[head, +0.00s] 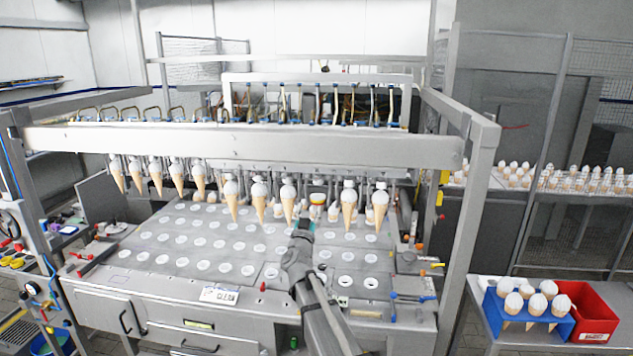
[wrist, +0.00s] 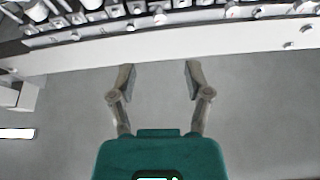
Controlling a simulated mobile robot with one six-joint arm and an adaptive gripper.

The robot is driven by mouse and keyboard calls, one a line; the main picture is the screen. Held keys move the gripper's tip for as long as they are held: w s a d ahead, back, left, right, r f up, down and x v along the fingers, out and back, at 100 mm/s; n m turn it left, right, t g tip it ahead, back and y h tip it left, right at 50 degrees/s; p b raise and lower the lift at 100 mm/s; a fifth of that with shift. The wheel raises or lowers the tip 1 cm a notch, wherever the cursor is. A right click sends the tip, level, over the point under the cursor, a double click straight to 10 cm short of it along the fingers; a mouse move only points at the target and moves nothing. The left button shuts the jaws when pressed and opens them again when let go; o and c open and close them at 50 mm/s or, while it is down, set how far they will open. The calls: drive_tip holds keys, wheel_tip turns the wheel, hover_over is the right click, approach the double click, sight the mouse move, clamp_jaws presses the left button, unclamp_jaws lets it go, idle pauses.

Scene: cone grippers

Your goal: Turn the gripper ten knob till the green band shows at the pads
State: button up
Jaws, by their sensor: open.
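A row of cone grippers hangs under the white beam (head: 240,146), most with a white-topped cone. At one place right of centre there is no cone; a small piece with red and yellow bands (head: 318,199) shows there. I cannot tell whether it is gripper ten's knob, and I see no green band at any pads. My gripper (head: 303,226) is below and left of that piece, over the holed plate; its fingers are hard to make out there. In the wrist view my gripper (wrist: 158,78) is open and empty, with the beam's pale edge (wrist: 160,48) ahead.
The plate (head: 255,248) has rows of round holes. Cones hang close on both sides of the banded piece. At right, a blue rack (head: 529,320) with cones stands beside a red bin (head: 598,318). A frame post (head: 468,235) bounds the machine's right side.

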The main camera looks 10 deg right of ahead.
sight(316, 179)
drive_tip(key=p+x, duration=0.4)
drive_tip(key=x, duration=0.8)
drive_tip(key=shift+w+r, duration=0.1)
drive_tip(key=shift+w, duration=0.1)
clamp_jaws()
